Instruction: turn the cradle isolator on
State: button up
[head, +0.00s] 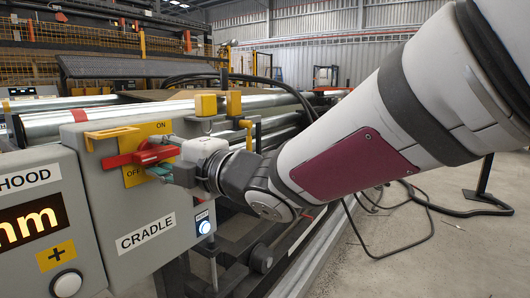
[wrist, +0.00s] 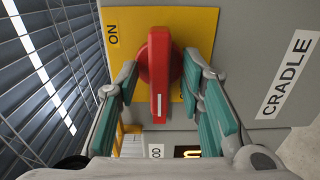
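The cradle isolator is a red rotary handle (head: 128,157) on a yellow plate (head: 159,128) fixed to a grey box labelled CRADLE (head: 105,205). ON is printed at the plate's top and OFF at its lower left. The handle points left from its hub in the head view, with its end near OFF. In the wrist view the red handle (wrist: 159,85) points down the picture, and ON is at the left. My gripper (wrist: 160,82) is open, its teal fingers on either side of the handle, with gaps visible. The right finger partly hides the OFF lettering.
A HOOD box (head: 35,225) with a lit display stands at the left. A yellow bracket (head: 112,133) juts out above the handle. Metal rollers (head: 265,103) lie behind; black cables (head: 405,222) run on the floor.

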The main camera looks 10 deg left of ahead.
grip_shut()
jog(key=m+p, duration=0.1)
jog(key=m, duration=0.3)
jog(key=shift+m, duration=0.3)
jog(key=m+p, duration=0.2)
jog(key=m, duration=0.2)
jog(key=shift+m, duration=0.3)
jog(key=m+p, duration=0.3)
jog(key=m, duration=0.2)
jog(key=shift+f+m+p, duration=0.1)
jog(key=shift+m+p, duration=1.1)
jog(key=shift+m, duration=0.7)
